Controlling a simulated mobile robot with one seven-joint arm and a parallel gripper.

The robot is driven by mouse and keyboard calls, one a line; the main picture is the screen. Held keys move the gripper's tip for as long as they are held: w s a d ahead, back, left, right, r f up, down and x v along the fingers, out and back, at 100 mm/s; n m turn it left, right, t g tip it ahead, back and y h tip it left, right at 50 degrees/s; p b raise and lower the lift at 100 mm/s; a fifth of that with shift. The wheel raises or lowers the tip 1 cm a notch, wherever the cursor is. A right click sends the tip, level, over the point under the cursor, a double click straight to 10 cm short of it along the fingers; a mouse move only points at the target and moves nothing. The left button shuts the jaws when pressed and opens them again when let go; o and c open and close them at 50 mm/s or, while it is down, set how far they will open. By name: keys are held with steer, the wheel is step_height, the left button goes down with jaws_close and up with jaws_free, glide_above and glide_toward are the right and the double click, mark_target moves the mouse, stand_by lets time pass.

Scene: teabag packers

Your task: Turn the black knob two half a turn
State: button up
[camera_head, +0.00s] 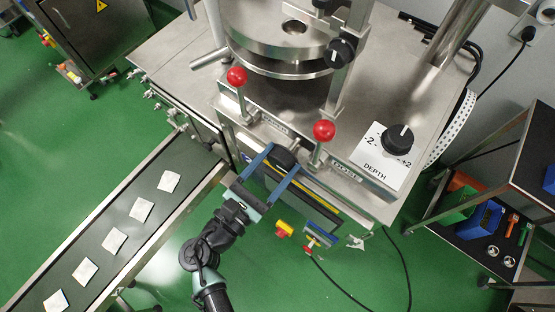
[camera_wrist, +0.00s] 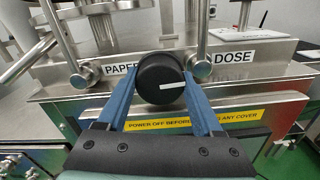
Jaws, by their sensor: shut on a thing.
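A round black knob (camera_head: 284,157) sits on the front face of the steel machine. In the wrist view the same knob (camera_wrist: 162,82) fills the middle, between the labels PAPER and DOSE. Its white pointer line lies nearly level and points right, tilted slightly up. My gripper (camera_head: 281,162) has its two blue fingers on either side of this knob, shut on it. The fingers hide the knob's sides. Another black knob (camera_head: 398,138) stands on a white DEPTH plate with -2 and +2 marks. A third black knob (camera_head: 341,52) is on the upright post. No knob shows a number two.
Two red ball levers (camera_head: 237,76) (camera_head: 324,130) rise close to the gripped knob. A conveyor (camera_head: 105,225) with several white teabags runs at left. A yellow-and-red button box (camera_head: 283,229) sits below the front. A shelf with bins (camera_head: 480,220) stands at right.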

steer(key=m+b, duration=0.2)
steer(key=m, duration=0.2)
steer(key=shift+f+b, duration=0.2)
steer(key=shift+b, duration=0.2)
steer(key=m+b, duration=0.3)
steer(key=m, duration=0.1)
steer(key=shift+m, duration=0.3)
steer(key=m+b, duration=0.5)
steer(key=shift+f, duration=0.1)
steer(key=shift+m+b, duration=1.45)
steer(key=shift+m, duration=0.15)
steer(key=shift+r, duration=0.2)
steer(key=o, duration=1.4)
steer(key=shift+c, duration=0.2)
